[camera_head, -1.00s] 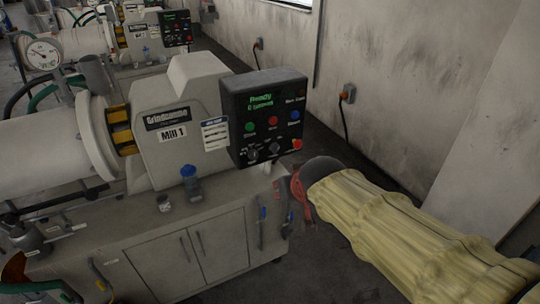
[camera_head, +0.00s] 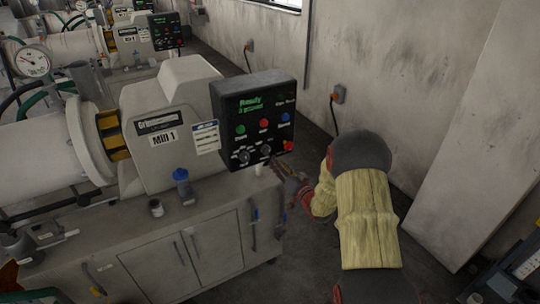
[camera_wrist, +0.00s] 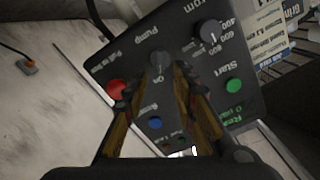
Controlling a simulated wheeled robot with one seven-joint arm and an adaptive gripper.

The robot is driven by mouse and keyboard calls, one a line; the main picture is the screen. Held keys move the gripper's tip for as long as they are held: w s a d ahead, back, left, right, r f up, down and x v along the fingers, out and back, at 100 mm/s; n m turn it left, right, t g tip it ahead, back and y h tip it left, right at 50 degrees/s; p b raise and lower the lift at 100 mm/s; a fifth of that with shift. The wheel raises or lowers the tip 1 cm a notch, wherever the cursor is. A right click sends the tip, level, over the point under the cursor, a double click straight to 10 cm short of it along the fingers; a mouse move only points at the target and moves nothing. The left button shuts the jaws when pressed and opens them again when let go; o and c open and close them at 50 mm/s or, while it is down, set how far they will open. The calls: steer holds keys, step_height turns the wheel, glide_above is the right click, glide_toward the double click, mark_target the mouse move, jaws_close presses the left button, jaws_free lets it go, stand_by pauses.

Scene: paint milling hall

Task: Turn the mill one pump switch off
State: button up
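The Mill 1 control box (camera_head: 230,105) is black, with a lit green display reading "Ready". The pump switch (camera_head: 265,151) is a dark knob low on the panel, between another knob (camera_head: 243,157) and the red mushroom button (camera_head: 289,146). In the wrist view the panel looks turned over, and the pump switch (camera_wrist: 160,57) has "Pump" and "On" lettering beside it. My gripper (camera_head: 283,168) is in front of the panel's lower right. Its fingers (camera_wrist: 164,75) are apart, with their tips in line with the pump switch. Contact and the knob's pointing direction cannot be made out.
Close around the pump switch are the red mushroom button (camera_wrist: 117,88), a blue button (camera_wrist: 155,123) and the green start button (camera_wrist: 233,85). The wall (camera_head: 400,70) rises to the right.

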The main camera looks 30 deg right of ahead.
mark_target(268, 153)
steer(key=shift+w+a+f+b, duration=0.1)
steer(key=shift+w+b, duration=0.3)
steer(key=shift+w, duration=3.4)
steer(key=c, duration=0.3)
steer(key=c, duration=0.4)
jaws_close()
